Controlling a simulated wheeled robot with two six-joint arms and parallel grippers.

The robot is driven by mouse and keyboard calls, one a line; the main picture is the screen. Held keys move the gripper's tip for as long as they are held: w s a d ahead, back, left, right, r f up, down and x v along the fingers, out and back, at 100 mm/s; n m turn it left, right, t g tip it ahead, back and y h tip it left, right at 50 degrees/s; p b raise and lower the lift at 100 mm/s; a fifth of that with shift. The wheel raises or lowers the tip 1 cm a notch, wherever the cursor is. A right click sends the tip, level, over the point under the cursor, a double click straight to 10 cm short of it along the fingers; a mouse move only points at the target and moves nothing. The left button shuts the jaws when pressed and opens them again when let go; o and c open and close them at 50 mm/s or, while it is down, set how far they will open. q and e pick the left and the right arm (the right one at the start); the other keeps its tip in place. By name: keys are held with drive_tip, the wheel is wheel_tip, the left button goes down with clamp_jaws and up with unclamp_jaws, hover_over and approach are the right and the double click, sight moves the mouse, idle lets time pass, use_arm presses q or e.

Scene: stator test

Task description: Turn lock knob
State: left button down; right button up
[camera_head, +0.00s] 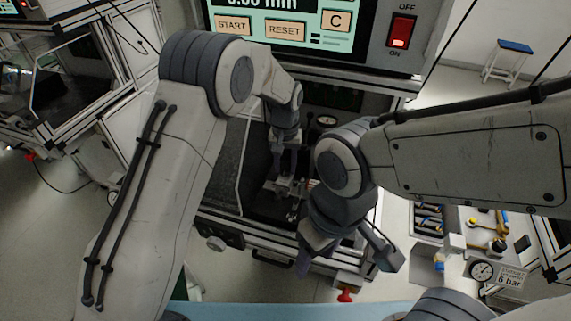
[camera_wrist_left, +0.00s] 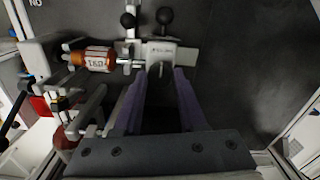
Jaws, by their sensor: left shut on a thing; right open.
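In the left wrist view, my left gripper (camera_wrist_left: 160,76) is at a light grey fixture block (camera_wrist_left: 172,50), its two purple fingers closed around a narrow grey part that appears to be the lock knob (camera_wrist_left: 160,68). A copper-coloured cylinder with a white label (camera_wrist_left: 97,60), likely the stator, lies left of the block with a shaft towards it. In the head view, my left gripper (camera_head: 286,165) reaches down into the test bench; its fingertips are hard to make out. My right gripper (camera_head: 345,258) is open and empty at the bench's front edge, fingers spread wide.
A panel with START and RESET buttons (camera_head: 285,30) and a red switch (camera_head: 401,32) is above the bench. A side table (camera_head: 470,240) with parts and a pressure gauge (camera_head: 482,271) is at right.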

sight(286, 169)
use_arm(q)
drive_tip(key=m, duration=0.4)
drive_tip(key=shift+r+m, duration=0.1)
drive_tip(key=shift+m, duration=0.2)
drive_tip(key=shift+w+d+m+p, duration=0.1)
drive_tip(key=shift+m+p, duration=0.2)
drive_tip(key=shift+m, duration=1.5)
drive_tip(key=shift+c, duration=2.4)
unclamp_jaws()
drive_tip(key=shift+r, duration=0.45)
wheel_tip(286, 169, up, 10)
drive_tip(key=b, duration=0.2)
drive_tip(key=shift+f, duration=0.25)
